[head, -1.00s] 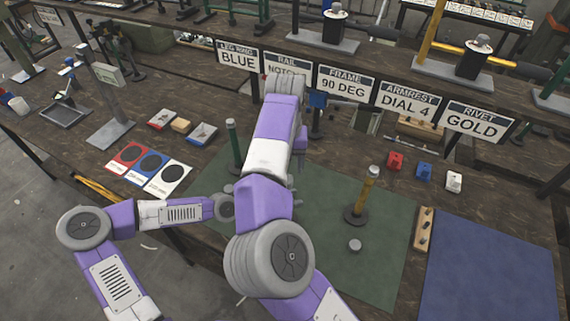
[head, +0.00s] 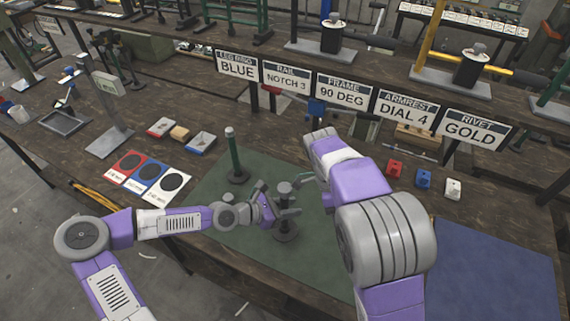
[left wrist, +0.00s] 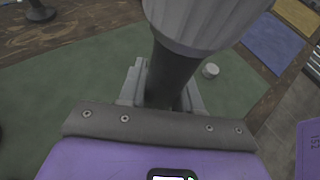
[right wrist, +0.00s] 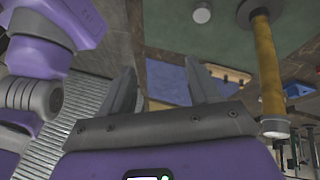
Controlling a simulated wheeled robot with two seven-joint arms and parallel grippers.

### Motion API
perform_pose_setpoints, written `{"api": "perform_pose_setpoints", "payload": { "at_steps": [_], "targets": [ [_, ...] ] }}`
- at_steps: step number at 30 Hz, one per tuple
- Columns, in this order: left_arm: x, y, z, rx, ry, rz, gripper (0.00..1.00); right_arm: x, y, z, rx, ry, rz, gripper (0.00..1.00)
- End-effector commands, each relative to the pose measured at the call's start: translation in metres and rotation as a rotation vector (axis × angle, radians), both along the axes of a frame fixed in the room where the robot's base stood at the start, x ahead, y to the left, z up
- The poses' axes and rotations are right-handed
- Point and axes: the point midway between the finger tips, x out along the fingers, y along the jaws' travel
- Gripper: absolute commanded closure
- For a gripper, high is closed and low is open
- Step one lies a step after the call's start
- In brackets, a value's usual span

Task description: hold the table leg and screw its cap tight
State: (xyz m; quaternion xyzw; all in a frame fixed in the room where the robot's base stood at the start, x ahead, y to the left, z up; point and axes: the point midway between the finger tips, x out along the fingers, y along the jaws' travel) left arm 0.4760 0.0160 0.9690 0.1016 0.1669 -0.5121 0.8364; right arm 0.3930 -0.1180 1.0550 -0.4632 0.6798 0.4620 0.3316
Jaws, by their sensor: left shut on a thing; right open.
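A dark table leg (left wrist: 172,75) stands upright on the green mat with a round black base (head: 286,233). A grey cap (head: 284,187) sits on its top and shows large in the left wrist view (left wrist: 205,20); I cannot tell how tight it is. My left gripper (head: 272,207) is shut around the leg below the cap. My right gripper (right wrist: 160,68) is open and empty in the right wrist view; in the head view my right arm mostly hides it, close to the right of the capped leg.
A green leg (head: 234,155) stands behind to the left. A yellow leg (right wrist: 268,70) shows in the right wrist view. A loose pale cap (left wrist: 210,70) lies on the green mat (head: 210,185). Red, blue and white blocks (head: 424,179) sit right. The blue mat (head: 490,270) is clear.

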Motion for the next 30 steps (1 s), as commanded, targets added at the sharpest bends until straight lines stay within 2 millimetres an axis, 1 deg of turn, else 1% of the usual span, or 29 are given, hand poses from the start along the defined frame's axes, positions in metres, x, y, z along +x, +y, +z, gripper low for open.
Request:
{"api": "perform_pose_setpoints", "payload": {
  "at_steps": [1, 5, 6, 8, 9, 11, 12, 14, 15, 20, 21, 24, 27, 30],
  "targets": [
    [0.0, 0.0, 0.001, -0.001, -0.002, 0.0, 1.0, 0.003, 0.003, 0.002, 0.013, -0.012, 0.122, 0.39],
    [0.0, 0.0, 0.001, -0.001, -0.002, 0.0, 1.0, 0.017, 0.018, 0.01, 0.025, -0.064, 0.469, 0.39],
    [0.0, 0.0, 0.001, -0.001, -0.002, 0.0, 1.0, 0.022, 0.024, 0.015, 0.025, -0.086, 0.578, 0.39],
    [0.0, 0.0, 0.001, -0.001, -0.002, 0.0, 1.0, 0.03, 0.036, 0.024, 0.022, -0.123, 0.744, 0.39],
    [0.0, 0.0, 0.001, -0.001, -0.002, 0.0, 1.0, 0.035, 0.045, 0.031, 0.015, -0.15, 0.855, 0.39],
    [0.0, 0.0, 0.001, -0.001, -0.002, 0.0, 1.0, 0.042, 0.06, 0.044, 0.0, -0.195, 1.022, 0.39],
    [0.0, 0.0, 0.001, -0.001, -0.002, 0.0, 1.0, 0.046, 0.071, 0.054, -0.015, -0.228, 1.134, 0.39],
    [0.0, 0.0, 0.001, -0.001, -0.002, 0.0, 1.0, 0.051, 0.09, 0.071, -0.046, -0.28, 1.301, 0.39],
    [0.0, 0.0, 0.001, -0.001, -0.002, 0.0, 1.0, 0.053, 0.103, 0.085, -0.072, -0.316, 1.413, 0.39],
    [0.0, 0.0, 0.001, -0.001, -0.002, 0.0, 1.0, 0.05, 0.158, 0.141, -0.225, -0.425, 1.847, 0.39],
    [0.0, 0.0, 0.001, -0.001, -0.002, 0.0, 1.0, 0.047, 0.17, 0.154, -0.275, -0.428, 1.949, 0.39],
    [0.0, 0.0, 0.001, -0.001, -0.002, 0.0, 1.0, 0.043, 0.193, 0.177, -0.396, -0.373, 2.174, 0.39],
    [0.0, 0.0, 0.001, -0.001, -0.002, 0.0, 1.0, 0.043, 0.204, 0.185, -0.473, -0.255, 2.332, 0.39],
    [0.0, 0.0, 0.001, -0.001, -0.002, 0.0, 1.0, 0.046, 0.209, 0.186, -0.509, -0.108, 2.46, 0.39]
  ]
}}
